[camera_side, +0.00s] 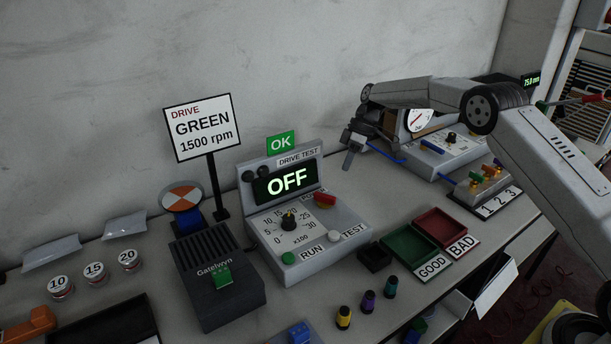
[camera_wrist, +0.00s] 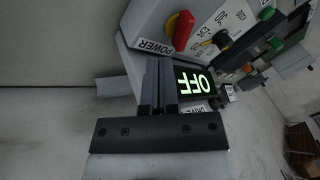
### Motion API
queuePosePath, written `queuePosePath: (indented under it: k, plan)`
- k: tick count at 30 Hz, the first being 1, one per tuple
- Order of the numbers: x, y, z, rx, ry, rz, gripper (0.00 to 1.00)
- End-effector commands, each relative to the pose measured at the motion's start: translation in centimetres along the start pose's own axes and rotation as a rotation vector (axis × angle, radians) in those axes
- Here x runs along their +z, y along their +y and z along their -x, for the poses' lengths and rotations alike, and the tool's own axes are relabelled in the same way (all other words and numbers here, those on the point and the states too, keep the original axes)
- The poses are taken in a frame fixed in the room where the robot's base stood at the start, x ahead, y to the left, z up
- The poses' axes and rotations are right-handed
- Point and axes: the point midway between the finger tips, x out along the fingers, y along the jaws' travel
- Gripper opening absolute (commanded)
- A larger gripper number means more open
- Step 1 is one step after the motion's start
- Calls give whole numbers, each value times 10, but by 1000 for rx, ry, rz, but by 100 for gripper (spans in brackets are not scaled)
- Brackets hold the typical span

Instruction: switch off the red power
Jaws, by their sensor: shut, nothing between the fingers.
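The red power knob (camera_side: 325,199) sits at the upper right of the grey drive test box (camera_side: 345,222). In the wrist view the red knob (camera_wrist: 184,30) stands on a yellow plate beside the POWER label (camera_wrist: 157,47). The box's display (camera_side: 286,181) reads OFF in green. A green OK sign (camera_side: 281,143) stands above it. My gripper (camera_side: 348,166) is shut and empty, above and to the right of the knob in the side view, apart from it. In the wrist view the fingertips (camera_wrist: 158,60) lie together, just below the POWER label in the picture.
The DRIVE GREEN 1500 rpm sign (camera_side: 203,128) stands left. GOOD (camera_side: 411,244) and BAD (camera_side: 440,228) trays lie right. A gauge unit (camera_side: 440,158) stands behind them.

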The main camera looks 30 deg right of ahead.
Motion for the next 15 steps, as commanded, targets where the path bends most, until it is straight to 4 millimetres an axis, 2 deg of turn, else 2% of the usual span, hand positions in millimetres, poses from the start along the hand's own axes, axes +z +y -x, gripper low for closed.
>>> queuePosePath:
  k: [6,15]
  plan:
    - [-3,-32,-29,63,-220,118,0]
    - [-4,-71,-54,178,-504,324,0]
